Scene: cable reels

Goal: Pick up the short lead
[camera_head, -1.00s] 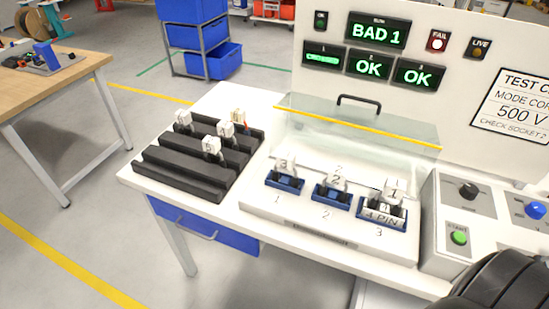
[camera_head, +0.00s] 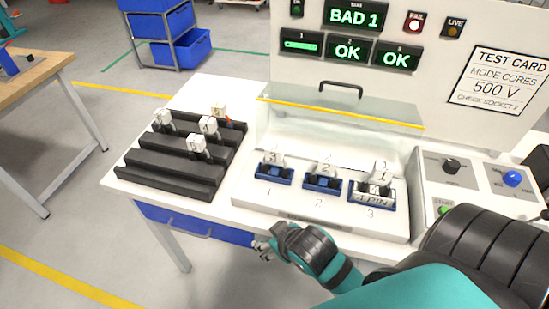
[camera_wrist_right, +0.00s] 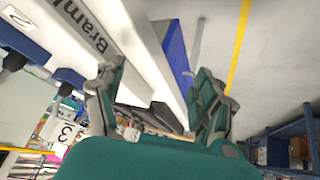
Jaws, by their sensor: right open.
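Several white-tagged leads stand in the black ribbed rack (camera_head: 140,172) at the left of the bench. Their tags include one at the back left (camera_head: 163,118), one in the middle (camera_head: 208,125), one in front (camera_head: 197,144) and one at the back with a red-orange bit (camera_head: 219,110). I cannot tell which is the short lead. Three more tagged leads sit in blue sockets 1 (camera_head: 274,174), 2 (camera_head: 323,184) and 3 (camera_head: 371,197). My right gripper (camera_head: 263,248) is before the bench's front edge, apart from the leads; in the wrist view (camera_wrist_right: 160,70) its fingers are spread and empty.
A clear cover (camera_head: 340,110) with a yellow edge and black handle stands raised behind the sockets. The panel reads BAD 1, OK, OK, with a red FAIL lamp (camera_head: 414,22). A control box (camera_head: 470,185) stands right. A blue drawer (camera_head: 190,221) is below the bench.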

